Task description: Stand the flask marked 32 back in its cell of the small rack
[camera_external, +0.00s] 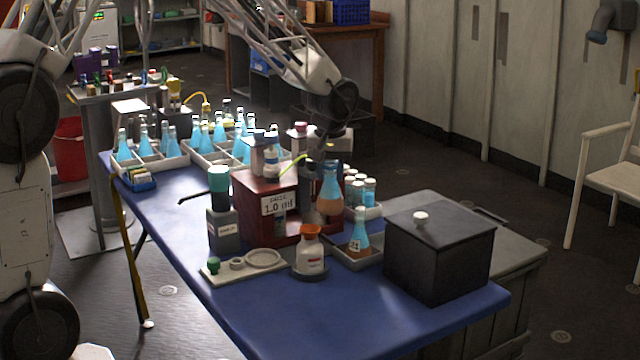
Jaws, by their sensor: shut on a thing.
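My gripper (333,150) is shut on the neck of a flask (330,190) with clear blue glass above and orange-brown liquid below. The flask hangs upright in front of the right side of the red-brown box; no number on it can be read from here. Below and to the right is a small grey rack (356,265) on the blue table. A similar flask (360,238) stands in it, with a dark numbered mark too small to read surely. The held flask is above the rack's back-left part and apart from it. The rack's inner cells are partly hidden.
A black lidded box (440,255) is close on the right. An orange-capped bottle (310,255) stands in front-left; white-capped vials (369,190) stand behind. Blue flasks fill trays farther back.

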